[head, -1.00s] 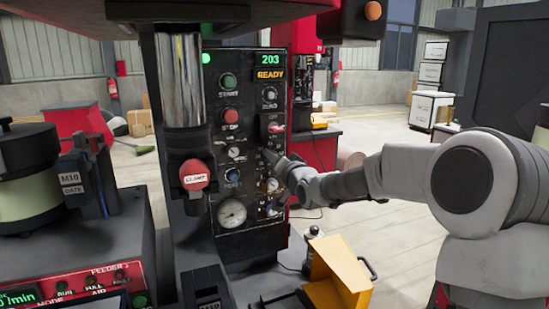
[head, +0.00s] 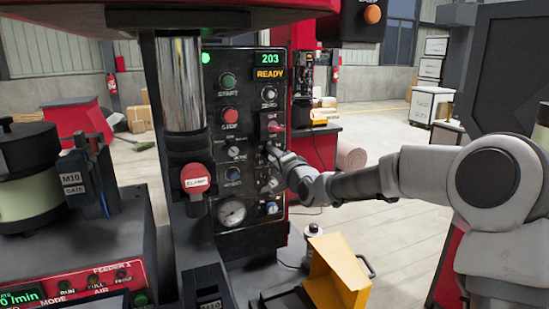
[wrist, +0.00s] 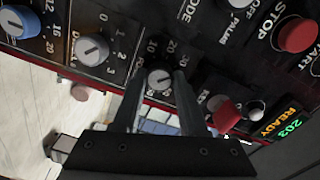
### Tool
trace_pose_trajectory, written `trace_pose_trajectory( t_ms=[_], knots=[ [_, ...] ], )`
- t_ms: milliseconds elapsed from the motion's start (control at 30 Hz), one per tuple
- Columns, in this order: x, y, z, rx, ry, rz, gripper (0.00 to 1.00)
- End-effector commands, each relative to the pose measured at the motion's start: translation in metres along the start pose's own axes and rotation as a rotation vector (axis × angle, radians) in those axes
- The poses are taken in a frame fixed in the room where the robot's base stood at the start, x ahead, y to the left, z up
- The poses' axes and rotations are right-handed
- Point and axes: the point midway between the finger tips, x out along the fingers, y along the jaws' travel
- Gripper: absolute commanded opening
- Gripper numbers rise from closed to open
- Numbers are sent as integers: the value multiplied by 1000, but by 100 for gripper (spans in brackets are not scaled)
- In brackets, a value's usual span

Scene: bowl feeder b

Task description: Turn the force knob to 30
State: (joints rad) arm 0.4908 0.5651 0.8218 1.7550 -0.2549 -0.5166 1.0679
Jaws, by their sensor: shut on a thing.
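The force knob (wrist: 158,79) is a small pale round knob on the dark machine panel, with 10, 20 and 30 printed around it in the wrist view. My gripper (wrist: 160,76) has one finger on each side of it and is shut on it. The pointer mark on the knob is too small to read surely. In the head view my gripper (head: 272,153) reaches the right side of the panel from the right, and the knob is hidden behind it.
A larger numbered knob (wrist: 91,50) is left of the gripper in the wrist view. A red-tipped switch (head: 275,127) sits just above the gripper in the head view. The panel display (head: 269,66) reads 203 and READY. A yellow chute (head: 337,270) stands below the arm.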

Motion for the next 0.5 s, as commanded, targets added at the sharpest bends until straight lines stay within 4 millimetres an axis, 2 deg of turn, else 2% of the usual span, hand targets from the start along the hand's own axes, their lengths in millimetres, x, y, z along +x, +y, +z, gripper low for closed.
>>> trace_pose_trajectory(
  t_ms=[367,400,500],
  knots=[
    [0,1,0,3,0,1,0],
    [0,1,0,3,0,1,49],
    [0,0,0,2,0,1,67]
  ],
)
